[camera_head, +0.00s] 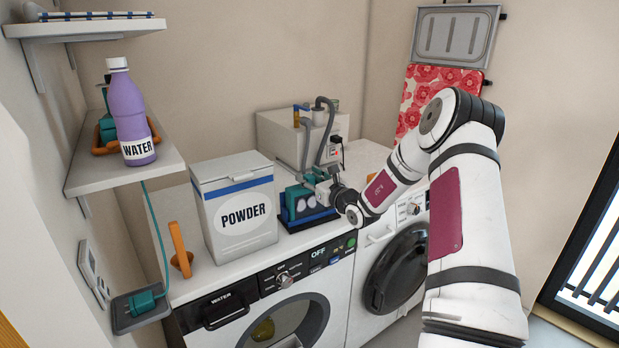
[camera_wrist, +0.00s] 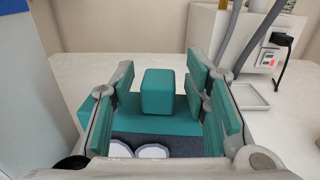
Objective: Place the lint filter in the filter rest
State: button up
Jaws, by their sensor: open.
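A teal block-shaped grip (camera_wrist: 158,91) rises from a wider teal body in the wrist view. I take this to be the lint filter; it shows in the head view as a teal piece (camera_head: 297,202) on the counter. My gripper (camera_head: 317,186) is above and beside it, open. In the wrist view its teal-padded fingers (camera_wrist: 163,97) stand on both sides of the grip, with gaps between. A dark blue base (camera_head: 308,219) lies under the teal piece. I cannot tell whether this is the filter rest. The filter's lower part is partly hidden.
A white powder box (camera_head: 238,214) stands left of my gripper. A grey machine with hoses (camera_head: 290,135) stands behind. An orange upright piece (camera_head: 180,250) is at the counter's left. Washers (camera_head: 290,310) are below. A purple water bottle (camera_head: 128,115) stands on a shelf.

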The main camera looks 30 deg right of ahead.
jog(key=s, duration=1.1)
jog(key=s+a+r+n+g+y, duration=0.1)
jog(key=a+r+n+g+y, duration=0.1)
jog(key=a+r+n+y, duration=0.45)
jog(key=s+a+r+n+g+y, duration=0.1)
jog(key=a+r+n, duration=0.15)
jog(key=a, duration=0.65)
jog(key=s+a+r+n+g+y, duration=0.3)
jog(key=s+a+n+g, duration=0.75)
jog(key=a, duration=0.65)
jog(key=s+a+n+g+h, duration=0.25)
jog(key=s+n, duration=0.35)
jog(key=s, duration=0.4)
jog(key=s+d+n+t+h, duration=0.1)
jog(key=s+d+n+h, duration=0.3)
jog(key=s, duration=0.3)
jog(key=s+d+n+h, duration=0.3)
jog(key=s+n, duration=0.3)
jog(key=s, duration=0.2)
jog(key=shift+d+r+t+h, duration=0.4)
jog(key=shift+h, duration=0.4)
jog(key=shift+s, duration=0.1)
